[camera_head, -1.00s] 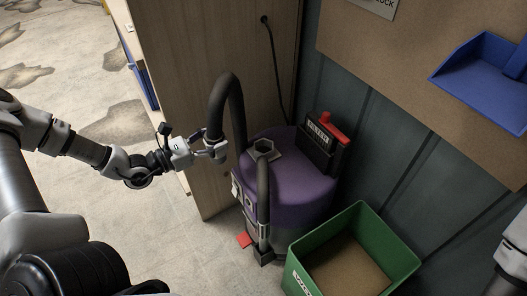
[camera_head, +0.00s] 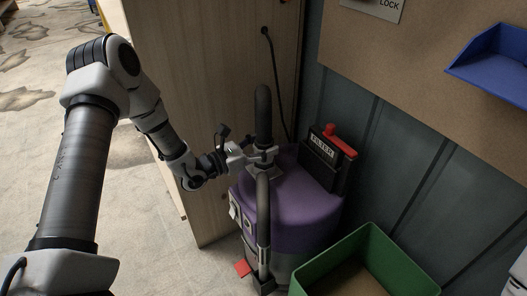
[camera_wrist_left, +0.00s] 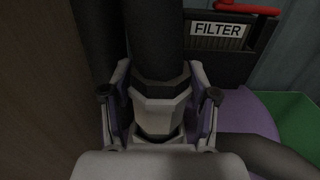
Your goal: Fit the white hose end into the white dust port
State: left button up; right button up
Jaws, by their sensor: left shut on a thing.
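The black hose (camera_head: 263,112) arches down to its end above the purple dust collector (camera_head: 300,205). My left gripper (camera_head: 262,157) is shut around the white hose end, at the place of the port on the collector's top. In the left wrist view the pale faceted hose end (camera_wrist_left: 160,104) sits between the two fingers of my left gripper (camera_wrist_left: 160,112), with the dark hose rising from it. The white dust port is mostly hidden by the gripper and hose end. I cannot tell whether the hose end is inside the port or just above it.
A black filter box (camera_head: 325,160) with a red handle stands on the collector's right. A second dark hose (camera_head: 263,215) runs down its front. A green bin (camera_head: 365,265) stands at lower right. A wooden cabinet panel (camera_head: 205,100) rises close behind on the left.

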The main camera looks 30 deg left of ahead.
pick_arm(q)
jog(key=shift+f, duration=0.8)
jog(key=o, duration=1.3)
jog(key=shift+c, duration=0.2)
pick_arm(e)
jog(key=shift+f, duration=0.4)
pick_arm(q)
jog(key=shift+r, duration=0.25)
pick_arm(e)
jog(key=shift+r, duration=0.1)
